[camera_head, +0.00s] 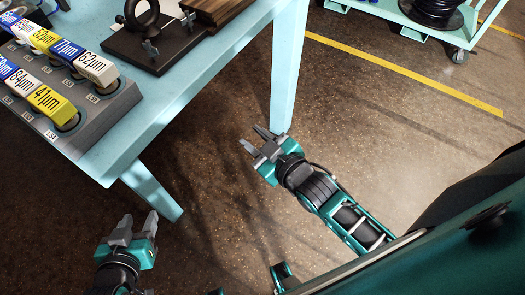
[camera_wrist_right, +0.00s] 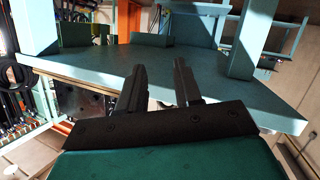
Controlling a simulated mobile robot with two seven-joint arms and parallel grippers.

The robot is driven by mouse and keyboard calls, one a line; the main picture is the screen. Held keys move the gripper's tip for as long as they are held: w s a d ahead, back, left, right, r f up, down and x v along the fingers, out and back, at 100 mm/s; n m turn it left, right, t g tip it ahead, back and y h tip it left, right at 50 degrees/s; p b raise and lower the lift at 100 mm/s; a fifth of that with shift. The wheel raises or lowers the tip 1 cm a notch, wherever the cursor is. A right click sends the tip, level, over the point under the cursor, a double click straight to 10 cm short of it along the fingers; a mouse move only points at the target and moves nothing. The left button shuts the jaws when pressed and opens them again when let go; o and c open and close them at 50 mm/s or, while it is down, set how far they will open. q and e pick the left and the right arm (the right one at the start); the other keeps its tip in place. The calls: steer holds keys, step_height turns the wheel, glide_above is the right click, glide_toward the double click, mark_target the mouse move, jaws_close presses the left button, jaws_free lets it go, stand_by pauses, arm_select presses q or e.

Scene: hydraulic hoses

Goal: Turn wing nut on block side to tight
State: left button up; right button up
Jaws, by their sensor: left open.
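A dark clamp block (camera_head: 130,45) with a black ring lies on the light blue table near the top of the head view. One grey wing nut (camera_head: 151,48) is at the block's front edge and another wing nut (camera_head: 188,18) is at its right, by the wooden piece. I cannot tell how tight either is. My left gripper (camera_head: 138,219) is open and empty, below the table's front edge. My right gripper (camera_head: 255,138) is open and empty, right of the table near its leg; its spread fingers also show in the right wrist view (camera_wrist_right: 160,75).
The light blue table (camera_head: 175,100) has a grey rack (camera_head: 95,115) of labelled coloured blocks at left and a wooden piece (camera_head: 222,8) at the back. Its leg (camera_head: 285,75) stands near my right gripper. A cart (camera_head: 410,25) with a black spool stands far right. Floor between is clear.

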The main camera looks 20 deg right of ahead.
steer(key=shift+s+d+f+m+g+h, duration=0.15)
steer(key=shift+s+d+f+m+g, duration=0.15)
steer(key=shift+s+f, duration=0.3)
steer(key=shift+s+d+f+m+g+h, duration=0.15)
steer(key=shift+s+d+f+m+g, duration=0.1)
steer(key=shift+s+f+m, duration=0.25)
